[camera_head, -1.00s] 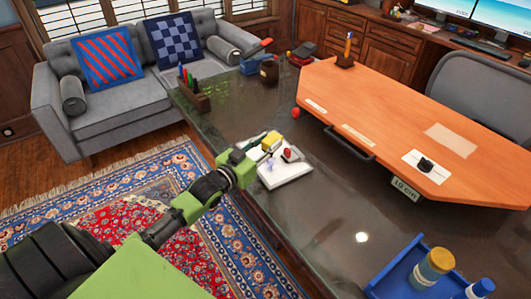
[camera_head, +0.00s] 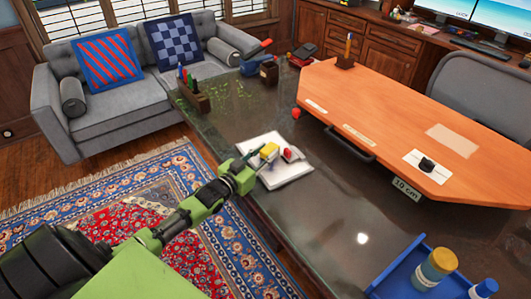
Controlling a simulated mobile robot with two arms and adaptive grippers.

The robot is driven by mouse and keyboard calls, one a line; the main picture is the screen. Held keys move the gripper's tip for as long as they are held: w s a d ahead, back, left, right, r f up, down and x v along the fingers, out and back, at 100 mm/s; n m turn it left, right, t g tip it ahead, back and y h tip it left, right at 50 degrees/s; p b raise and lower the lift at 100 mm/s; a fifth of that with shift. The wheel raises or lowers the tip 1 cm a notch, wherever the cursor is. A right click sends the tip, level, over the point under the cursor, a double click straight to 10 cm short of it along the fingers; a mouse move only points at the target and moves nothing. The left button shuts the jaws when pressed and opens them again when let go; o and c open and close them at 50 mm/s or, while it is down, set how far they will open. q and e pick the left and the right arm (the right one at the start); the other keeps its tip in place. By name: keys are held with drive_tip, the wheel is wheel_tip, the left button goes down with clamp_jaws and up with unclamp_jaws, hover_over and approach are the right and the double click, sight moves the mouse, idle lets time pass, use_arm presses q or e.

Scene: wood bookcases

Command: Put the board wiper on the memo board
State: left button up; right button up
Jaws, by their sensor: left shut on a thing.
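The memo board (camera_head: 290,173) is a small white board lying flat near the left edge of the dark desk. A small yellow block, which I take for the board wiper (camera_head: 268,150), is at my left gripper (camera_head: 262,156), over the board. The left gripper is shut on it, its dark fingers partly hiding it. Whether the block touches the board is too small to tell. A small red item (camera_head: 289,154) is at the board, right of the block. My right gripper is not in view.
A large orange wooden board (camera_head: 400,125) with a dark handle lies to the right on the desk (camera_head: 320,205). A pen holder (camera_head: 194,98) stands at the far left corner. A blue tray (camera_head: 392,275) with bottles is at the front right. Bare desk lies between.

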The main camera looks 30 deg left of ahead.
use_arm(q)
drive_tip(key=o, duration=1)
drive_tip(key=shift+f, duration=0.1)
drive_tip(key=shift+o, duration=0.2)
drive_tip(key=shift+r, duration=0.2)
drive_tip(key=shift+s+f, duration=0.15)
drive_tip(key=shift+s, duration=0.1)
drive_tip(key=s, duration=0.7)
drive_tip(key=s+a, duration=0.1)
drive_tip(key=s, duration=0.3)
drive_tip(key=shift+s+r, duration=0.25)
drive_tip(key=shift+r, duration=0.15)
